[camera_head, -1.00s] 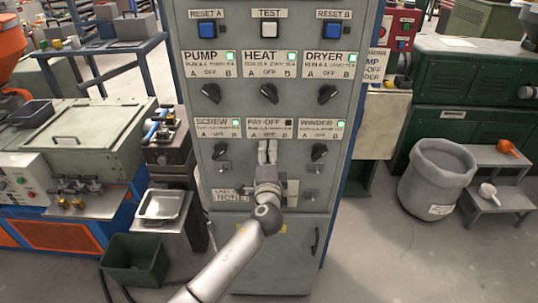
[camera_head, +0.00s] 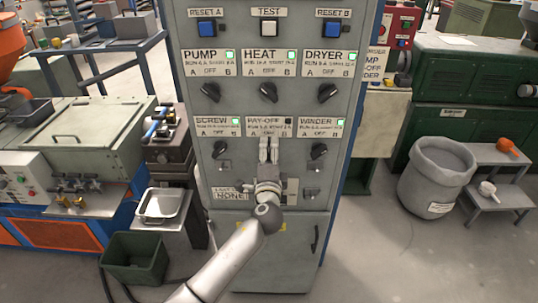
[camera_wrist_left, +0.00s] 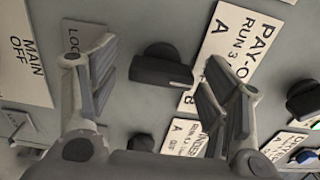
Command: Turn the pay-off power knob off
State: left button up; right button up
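The pay-off knob, a dark knob, shows in the left wrist view (camera_wrist_left: 162,68) between my left gripper's fingers, beside the white PAY-OFF label (camera_wrist_left: 232,55). My left gripper (camera_wrist_left: 158,80) is open around it; no finger contact with the knob can be made out. In the head view my left gripper (camera_head: 268,150) is in front of the grey panel (camera_head: 345,180), below the PAY-OFF label (camera_head: 269,127), and hides the knob. The pay-off lamp (camera_head: 288,121) is dark. My right gripper is not in view.
The screw knob (camera_head: 219,150) and winder knob (camera_head: 319,151) flank my gripper. Above are the pump (camera_head: 210,92), heat (camera_head: 269,92) and dryer (camera_head: 327,93) knobs. The lamps of these five are green. A lower label (camera_head: 229,194) sits left of my wrist.

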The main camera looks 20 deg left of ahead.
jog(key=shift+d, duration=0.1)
pick_arm(q)
jog(key=shift+s, duration=0.1)
jog(key=v, duration=1.2)
